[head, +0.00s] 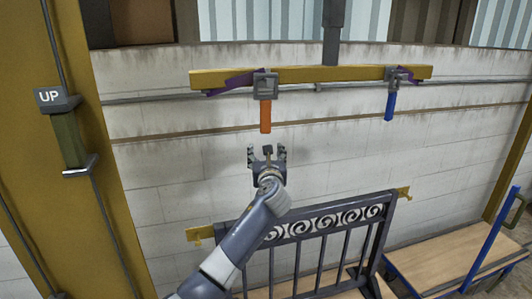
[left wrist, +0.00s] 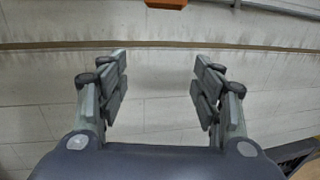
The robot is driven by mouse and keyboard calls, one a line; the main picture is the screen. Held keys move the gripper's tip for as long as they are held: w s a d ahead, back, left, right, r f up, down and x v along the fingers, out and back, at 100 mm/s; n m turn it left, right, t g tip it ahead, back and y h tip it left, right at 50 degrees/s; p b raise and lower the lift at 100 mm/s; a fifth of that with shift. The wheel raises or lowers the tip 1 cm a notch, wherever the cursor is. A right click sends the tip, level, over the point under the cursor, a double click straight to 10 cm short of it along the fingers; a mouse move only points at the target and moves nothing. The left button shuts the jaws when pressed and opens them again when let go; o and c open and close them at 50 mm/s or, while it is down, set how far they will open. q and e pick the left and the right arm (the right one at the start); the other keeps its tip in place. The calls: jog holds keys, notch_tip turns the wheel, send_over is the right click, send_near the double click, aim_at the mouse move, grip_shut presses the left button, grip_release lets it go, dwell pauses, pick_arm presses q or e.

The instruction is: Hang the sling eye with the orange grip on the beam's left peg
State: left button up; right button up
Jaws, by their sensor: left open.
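The yellow beam (head: 330,73) hangs level from a dark post in the head view. A grey square sling eye (head: 265,86) with an orange grip (head: 265,116) hanging below it is in front of the beam's left part. A purple sling (head: 228,84) runs from it toward the beam's left end. The left peg cannot be made out, so I cannot tell whether the eye is on it. My left gripper (head: 267,153) is open and empty, just below the orange grip in the picture. In the left wrist view the orange grip (left wrist: 166,3) shows at the top edge, beyond the open fingers (left wrist: 160,85).
A second sling eye (head: 398,76) with a blue grip (head: 389,107) is at the beam's right. A dark scrollwork gate (head: 330,223) stands below. A yellow column with an UP box (head: 57,99) is at left, a wooden-topped cart (head: 455,255) at right. A pale block wall is behind.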

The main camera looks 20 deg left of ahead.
pick_arm(q)
jog(key=w+d+p+v, duration=0.1)
jog(key=d+p+v, duration=0.1)
jog(key=p+v, duration=0.5)
jog(key=v, duration=0.4)
dwell(0.6)
dwell(1.0)
